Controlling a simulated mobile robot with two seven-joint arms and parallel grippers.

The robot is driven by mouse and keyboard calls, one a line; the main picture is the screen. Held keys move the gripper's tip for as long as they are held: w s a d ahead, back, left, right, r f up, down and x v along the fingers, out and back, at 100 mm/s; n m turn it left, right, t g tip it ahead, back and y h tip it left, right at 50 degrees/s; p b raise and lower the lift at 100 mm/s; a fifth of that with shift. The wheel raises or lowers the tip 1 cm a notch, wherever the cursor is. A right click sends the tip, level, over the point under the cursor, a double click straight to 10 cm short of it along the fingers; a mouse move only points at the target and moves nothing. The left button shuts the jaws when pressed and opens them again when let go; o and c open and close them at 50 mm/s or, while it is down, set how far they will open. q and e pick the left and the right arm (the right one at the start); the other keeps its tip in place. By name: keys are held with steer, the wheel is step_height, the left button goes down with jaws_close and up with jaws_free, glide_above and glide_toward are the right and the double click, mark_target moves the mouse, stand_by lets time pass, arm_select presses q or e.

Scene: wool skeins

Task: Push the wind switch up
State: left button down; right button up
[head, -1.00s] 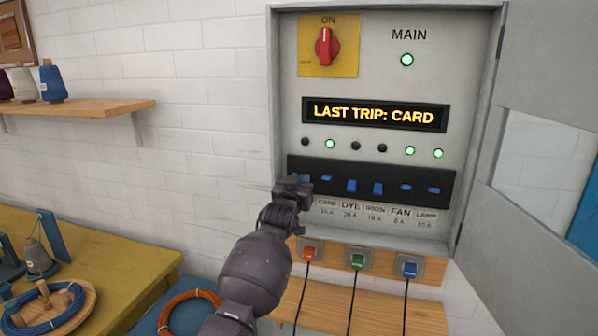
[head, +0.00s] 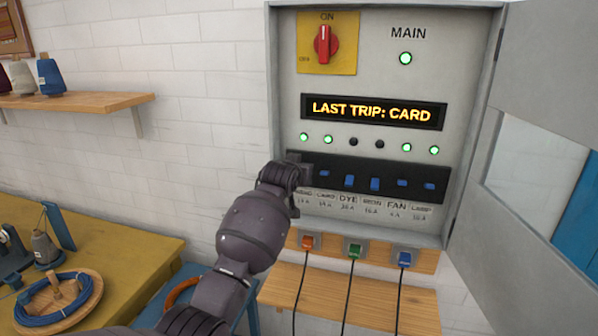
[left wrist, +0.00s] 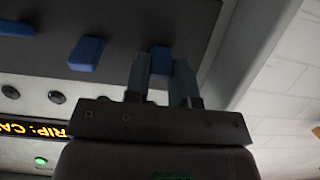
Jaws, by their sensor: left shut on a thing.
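The wind switch (left wrist: 160,61) is a small blue lever at the end of a dark switch strip (left wrist: 118,28). It shows in the left wrist view between the fingers of my left gripper (left wrist: 162,85), which is shut on it. In the head view my left gripper (head: 300,170) is at the left end of the strip (head: 448,183) and hides this lever, so its exact tilt cannot be told there. The lamp (head: 304,137) above that end is lit green. My right gripper is not in view.
The card switch (head: 324,173) is close to the right of my gripper. The dye switch (head: 349,181) and iron switch (head: 375,184) sit lower, under dark lamps. The display (head: 373,111) reads LAST TRIP: CARD. The open cabinet door (head: 545,120) stands at right. Coloured plugs (head: 355,251) are below.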

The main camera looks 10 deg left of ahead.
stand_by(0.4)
arm_select(q)
steer(key=c, duration=1)
jaws_free()
steer(key=shift+o, duration=0.2)
steer(key=b+v, duration=0.1)
steer(key=v, duration=0.9)
steer(key=shift+s+r, duration=0.15)
steer(key=shift+s, duration=0.2)
steer(key=shift+a, duration=0.1)
step_height(320, 180, up, 5)
steer(key=d+t+h, duration=0.1)
steer(key=t, duration=0.2)
steer(key=s+a+f+m+b, duration=0.1)
steer(key=s+a+f, duration=0.2)
steer(key=s+f, duration=0.8)
steer(key=s+a+f, duration=0.3)
steer(key=s+f, duration=0.4)
steer(key=f, duration=0.8)
steer(key=s+a+f+g+y, duration=0.1)
steer(key=s+a+f+g, duration=0.1)
steer(key=s+f, duration=0.7)
steer(key=s+a+f+g+y+b, duration=0.1)
steer(key=s+a+f+g, duration=0.1)
steer(key=s+f, duration=0.7)
steer(key=s+g, duration=0.1)
steer(key=s, duration=0.3)
steer(key=shift+a+f+n+g, duration=0.2)
steer(key=shift+a+n+g, duration=0.2)
